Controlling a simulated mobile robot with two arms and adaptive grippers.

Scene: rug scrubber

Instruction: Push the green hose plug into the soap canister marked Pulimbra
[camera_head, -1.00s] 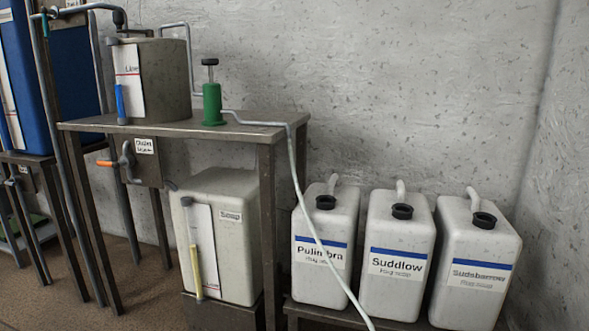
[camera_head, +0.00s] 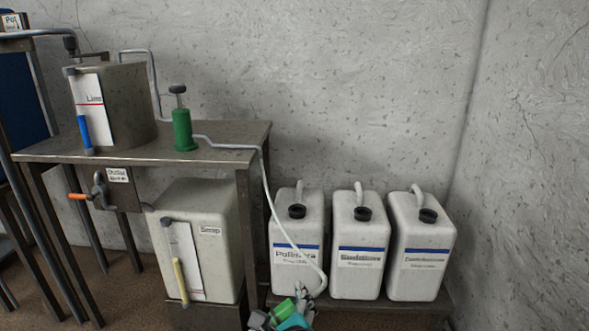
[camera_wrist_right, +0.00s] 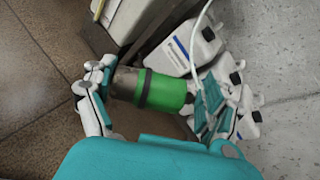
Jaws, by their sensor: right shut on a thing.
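The Pulimbra canister (camera_head: 284,268) is the leftmost of the white canisters in the head view. Its black neck (camera_head: 297,211) is on top, with nothing in it. My right gripper (camera_head: 283,313) is at the bottom edge of the head view, below and in front of that canister. It is shut on the green hose plug (camera_wrist_right: 165,90), which lies sideways between the fingers in the right wrist view. A pale hose (camera_head: 276,215) runs down from the bench to the gripper. My left gripper is not in view.
Two similar canisters, Suddlow (camera_head: 357,275) and another (camera_head: 420,270), stand to the right on the same low stand. Space above the canister necks is clear.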

